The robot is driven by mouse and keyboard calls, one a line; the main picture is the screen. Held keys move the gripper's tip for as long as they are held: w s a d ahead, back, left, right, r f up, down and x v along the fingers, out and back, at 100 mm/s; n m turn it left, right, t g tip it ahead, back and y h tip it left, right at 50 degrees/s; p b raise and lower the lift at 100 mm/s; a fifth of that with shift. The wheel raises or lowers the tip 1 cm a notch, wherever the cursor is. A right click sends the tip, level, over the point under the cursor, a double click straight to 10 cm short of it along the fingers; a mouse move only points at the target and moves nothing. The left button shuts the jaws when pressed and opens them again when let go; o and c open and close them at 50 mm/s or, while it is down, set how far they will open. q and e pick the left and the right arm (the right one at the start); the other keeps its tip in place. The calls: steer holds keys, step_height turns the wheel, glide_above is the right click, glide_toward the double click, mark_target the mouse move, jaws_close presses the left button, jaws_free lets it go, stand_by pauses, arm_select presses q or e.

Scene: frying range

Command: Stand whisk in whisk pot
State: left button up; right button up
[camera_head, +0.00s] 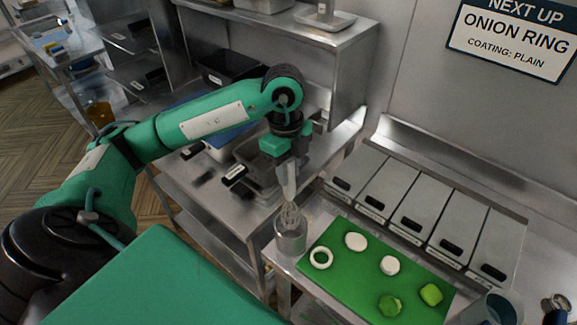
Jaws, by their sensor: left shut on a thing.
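My left gripper (290,165) points down and is shut on the upper part of the whisk (291,212). The whisk hangs about upright, with a pale handle and wire loops at its lower end. The whisk pot (290,241) is a metal cylinder on the steel counter, directly below the gripper. The wire loops overlap the pot's mouth in the picture. I cannot tell how deep they reach, and the tip of the whisk is hidden. My right gripper is not in view.
A green board (345,279) right of the pot holds an onion ring (321,258), pale discs and green pieces. Several lidded grey bins (412,212) stand behind it. A metal container (490,309) is at the lower right. Trays and a steel shelf (300,28) lie behind my arm.

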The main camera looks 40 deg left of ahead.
mark_target(288, 190)
arm_select(q)
step_height(288, 190, down, 6)
steer(key=b, duration=0.4)
steer(key=shift+f, duration=0.2)
steer(key=shift+f+b, duration=0.4)
steer(key=shift+b, duration=0.1)
steer(key=o, duration=1.1)
steer(key=r, duration=0.3)
steer(key=r+b, duration=0.1)
steer(key=r, duration=0.3)
steer(key=a+r, duration=0.1)
steer(key=r, duration=0.3)
steer(key=shift+w+a+r, duration=0.1)
steer(key=shift+w+r, duration=0.1)
steer(key=shift+w, duration=0.2)
steer(key=shift+w+a+r, duration=0.1)
steer(key=shift+a+r, duration=0.05)
steer(key=shift+r, duration=1)
